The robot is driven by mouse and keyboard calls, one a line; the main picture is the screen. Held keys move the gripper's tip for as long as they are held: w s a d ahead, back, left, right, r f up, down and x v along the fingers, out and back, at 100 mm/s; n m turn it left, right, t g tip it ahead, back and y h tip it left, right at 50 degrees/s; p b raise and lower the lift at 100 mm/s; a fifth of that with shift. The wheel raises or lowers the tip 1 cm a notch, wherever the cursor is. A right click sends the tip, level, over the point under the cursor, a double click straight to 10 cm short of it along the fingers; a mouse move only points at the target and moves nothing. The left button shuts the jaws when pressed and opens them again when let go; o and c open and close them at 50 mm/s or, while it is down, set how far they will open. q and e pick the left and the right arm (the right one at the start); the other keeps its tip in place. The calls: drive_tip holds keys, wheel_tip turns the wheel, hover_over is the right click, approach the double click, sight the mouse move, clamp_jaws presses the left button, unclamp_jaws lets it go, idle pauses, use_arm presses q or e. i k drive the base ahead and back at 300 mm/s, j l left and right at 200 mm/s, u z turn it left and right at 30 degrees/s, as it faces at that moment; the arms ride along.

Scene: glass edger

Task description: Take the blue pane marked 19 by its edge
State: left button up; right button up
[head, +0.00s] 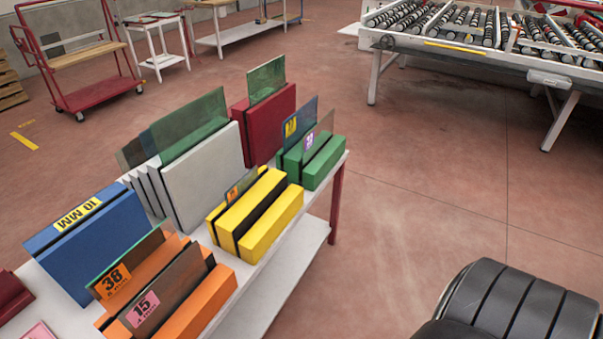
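A blue pane (304,113) stands upright in a slot of the green block (323,166) at the far right end of the white table. It carries a small yellow label whose number is too small to read for sure. A brownish pane (321,130) with a pale purple label stands close in front of it in the same block and hides part of it. The lower edge of the blue pane is hidden in the slot. Neither of my grippers is in view.
The table also bears a yellow block (272,225), orange blocks (205,306) with panes marked 38 and 15, a blue block (100,250), a white rack (205,175) and a red block (268,118) with green panes.

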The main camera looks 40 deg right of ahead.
sight(236, 191)
drive_tip(key=z, duration=0.85)
